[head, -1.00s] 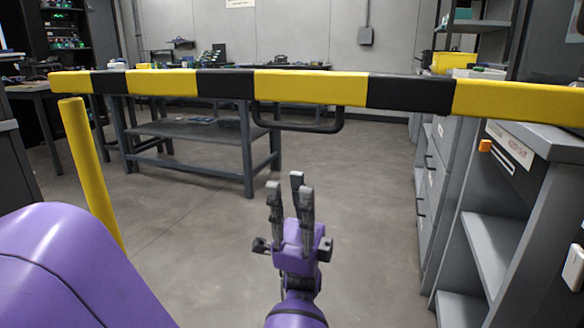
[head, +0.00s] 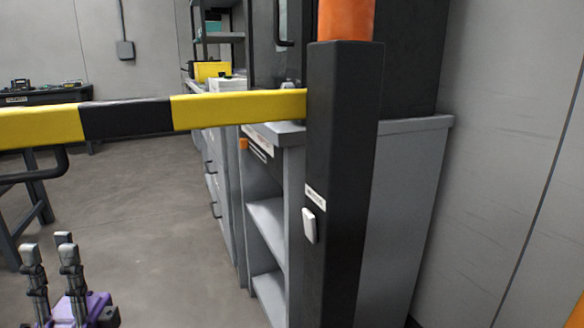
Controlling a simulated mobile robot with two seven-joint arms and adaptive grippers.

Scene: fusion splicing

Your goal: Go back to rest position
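My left gripper (head: 50,254) shows at the lower left of the head view, with its grey fingers pointing up and a purple body below. The fingers stand apart with nothing between them, so it is open and empty. It is on the near side of the yellow and black barrier arm (head: 240,107) and lower in the picture than it. Most of my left arm is cut off by the bottom edge. My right gripper is not in view.
The barrier arm meets a black post (head: 342,180) with an orange top (head: 346,18). A grey cabinet (head: 408,200) stands behind the post, with open shelves on its left. A grey wall (head: 500,150) closes the right side. Bare floor (head: 150,200) lies at left.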

